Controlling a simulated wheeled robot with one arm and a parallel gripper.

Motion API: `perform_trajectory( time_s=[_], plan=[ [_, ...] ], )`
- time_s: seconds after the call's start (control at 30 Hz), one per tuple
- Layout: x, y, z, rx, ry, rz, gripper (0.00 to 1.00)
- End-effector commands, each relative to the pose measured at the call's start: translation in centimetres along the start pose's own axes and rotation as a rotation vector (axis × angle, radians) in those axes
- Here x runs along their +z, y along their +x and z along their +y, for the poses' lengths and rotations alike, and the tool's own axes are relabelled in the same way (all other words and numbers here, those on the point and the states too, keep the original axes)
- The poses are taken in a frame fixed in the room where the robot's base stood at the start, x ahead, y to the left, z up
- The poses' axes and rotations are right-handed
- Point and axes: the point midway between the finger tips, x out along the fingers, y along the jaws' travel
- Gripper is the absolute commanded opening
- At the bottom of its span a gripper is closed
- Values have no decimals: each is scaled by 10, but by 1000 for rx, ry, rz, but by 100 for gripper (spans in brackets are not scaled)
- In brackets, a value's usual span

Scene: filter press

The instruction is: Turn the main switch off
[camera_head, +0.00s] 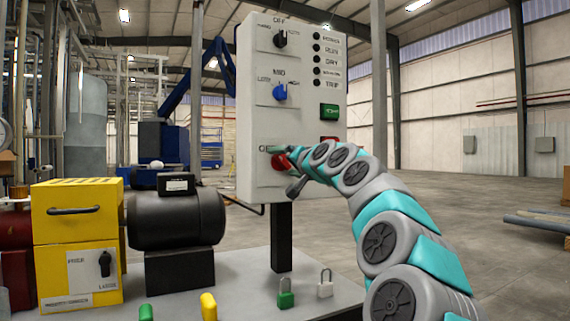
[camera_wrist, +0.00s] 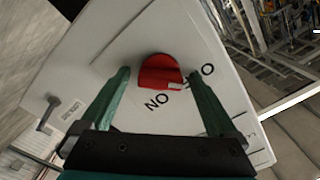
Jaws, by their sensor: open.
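A red rotary switch (camera_head: 277,161) sits low on the front of a grey control panel (camera_head: 255,125). It also shows in the wrist view as a round red knob (camera_wrist: 160,74). The letters beside it show rotated, with "ON" below it in that view and a partly hidden label at its right. My gripper (camera_wrist: 155,72) is open, with one green finger on each side of the red knob. I cannot tell whether the fingers touch it. In the head view my gripper (camera_head: 273,150) is at the panel and partly covers the switch.
Above are a black selector (camera_head: 280,39), a blue selector (camera_head: 279,92) and a green button (camera_head: 329,110). Left are a black motor (camera_head: 176,218) and a yellow box (camera_head: 78,211). Padlocks (camera_head: 286,293) stand on the base below. Floor at right is open; pipes (camera_head: 540,222) lie there.

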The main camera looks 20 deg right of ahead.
Motion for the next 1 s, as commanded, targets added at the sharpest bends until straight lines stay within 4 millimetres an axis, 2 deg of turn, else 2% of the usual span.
perform_trajectory(
  time_s=[0.37,0.57,0.9,1.0],
  plan=[
    [-2,-12,-1,-1,1,2,95],
    [0,-30,0,0,1,-1,95],
    [-2,-72,-1,-2,1,3,95],
    [0,-77,0,-1,0,1,95]
  ],
)
